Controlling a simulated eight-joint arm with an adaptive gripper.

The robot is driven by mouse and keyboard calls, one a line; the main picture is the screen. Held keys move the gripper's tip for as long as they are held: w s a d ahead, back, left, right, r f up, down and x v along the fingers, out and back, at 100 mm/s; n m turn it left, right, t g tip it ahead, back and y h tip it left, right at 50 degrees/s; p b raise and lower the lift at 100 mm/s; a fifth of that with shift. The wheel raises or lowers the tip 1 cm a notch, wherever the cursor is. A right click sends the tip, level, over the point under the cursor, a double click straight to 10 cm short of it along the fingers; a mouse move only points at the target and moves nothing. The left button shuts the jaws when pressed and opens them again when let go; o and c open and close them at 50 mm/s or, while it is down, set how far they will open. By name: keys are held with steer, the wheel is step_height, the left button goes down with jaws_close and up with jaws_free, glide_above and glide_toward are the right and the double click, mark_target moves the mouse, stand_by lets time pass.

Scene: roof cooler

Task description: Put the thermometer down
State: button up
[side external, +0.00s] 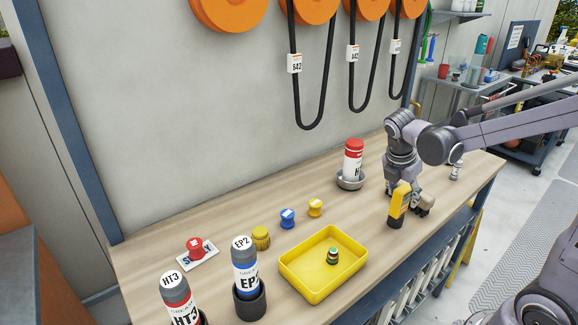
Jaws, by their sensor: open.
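The thermometer looks to be the yellow and black handheld device (399,202). It stands roughly upright near the front edge of the wooden bench, at the right in the side external view. My gripper (420,206) is low over the bench, right beside the device and partly behind it. My gripper is open. The device hides part of the fingers, so I cannot tell whether they touch it.
A yellow tray (290,262) holding a small dark jar (332,256) lies left of the device. A red-capped bottle (352,160) stands in a metal dish behind. Blue (287,219) and yellow (315,207) knobs stand mid-bench. Bench (372,228) is clear between tray and device.

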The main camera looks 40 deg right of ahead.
steer(key=v, duration=0.8)
steer(key=s+a+f+m+t+y, duration=0.1)
steer(key=s+a+m+t+y, duration=0.1)
steer(key=a+m, duration=0.4)
steer(key=s+a+f+m+t+y, duration=0.2)
steer(key=a+m+t, duration=0.3)
steer(key=m, duration=0.7)
steer(key=shift+s+a+y, duration=0.3)
steer(key=shift+s+a, duration=0.05)
steer(key=shift+a, duration=0.25)
